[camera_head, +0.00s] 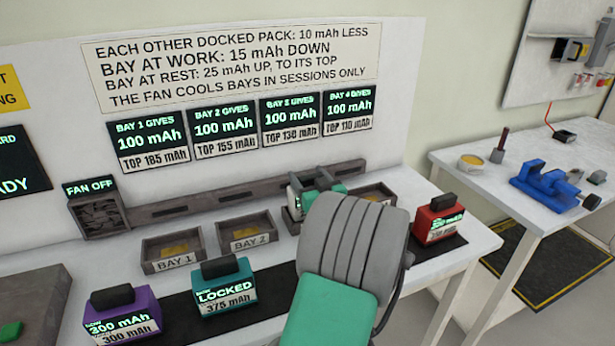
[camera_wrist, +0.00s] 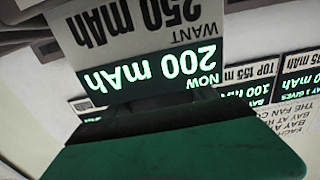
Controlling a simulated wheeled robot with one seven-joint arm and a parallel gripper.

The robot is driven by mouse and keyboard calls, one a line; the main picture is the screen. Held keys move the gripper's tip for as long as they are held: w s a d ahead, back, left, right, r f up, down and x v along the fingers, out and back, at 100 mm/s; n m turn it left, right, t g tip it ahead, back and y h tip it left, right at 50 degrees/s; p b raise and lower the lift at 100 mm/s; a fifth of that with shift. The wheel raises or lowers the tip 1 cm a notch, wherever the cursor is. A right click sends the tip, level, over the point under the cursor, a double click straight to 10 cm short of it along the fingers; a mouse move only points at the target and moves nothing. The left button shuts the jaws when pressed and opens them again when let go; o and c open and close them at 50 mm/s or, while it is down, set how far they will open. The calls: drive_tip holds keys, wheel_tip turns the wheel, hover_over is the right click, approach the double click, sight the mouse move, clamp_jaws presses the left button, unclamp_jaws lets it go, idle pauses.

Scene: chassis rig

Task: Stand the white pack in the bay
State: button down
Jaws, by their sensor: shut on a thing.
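The white pack (camera_head: 296,199) is mostly hidden behind my wrist in the head view, at the third bay place, between Bay 2 and the rightmost bay. My gripper (camera_head: 322,183) is shut on the pack. In the wrist view the white pack (camera_wrist: 140,45) fills the top, its display reading NOW 200 mAh and WANT 250 mAh, upside down in the picture. The bay under it (camera_head: 291,224) shows only a dark edge. I cannot tell whether the pack rests on the bay floor or hangs just above it.
Bay 1 (camera_head: 149,262) and Bay 2 (camera_head: 221,240) are empty, as the rightmost bay (camera_head: 388,192) appears. A purple pack (camera_head: 122,314), a teal LOCKED pack (camera_head: 224,287) and a red pack (camera_head: 440,218) stand in front. The fan box (camera_head: 98,212) reads FAN OFF.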

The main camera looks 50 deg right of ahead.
drive_tip(key=shift+r, duration=0.2)
drive_tip(key=shift+f, duration=0.2)
drive_tip(key=shift+c, duration=1.4)
unclamp_jaws()
drive_tip(key=shift+r, duration=0.15)
drive_tip(key=b+v, duration=0.1)
drive_tip(key=v, duration=0.6)
drive_tip(key=shift+s+a, duration=0.15)
drive_tip(key=shift+s, duration=0.1)
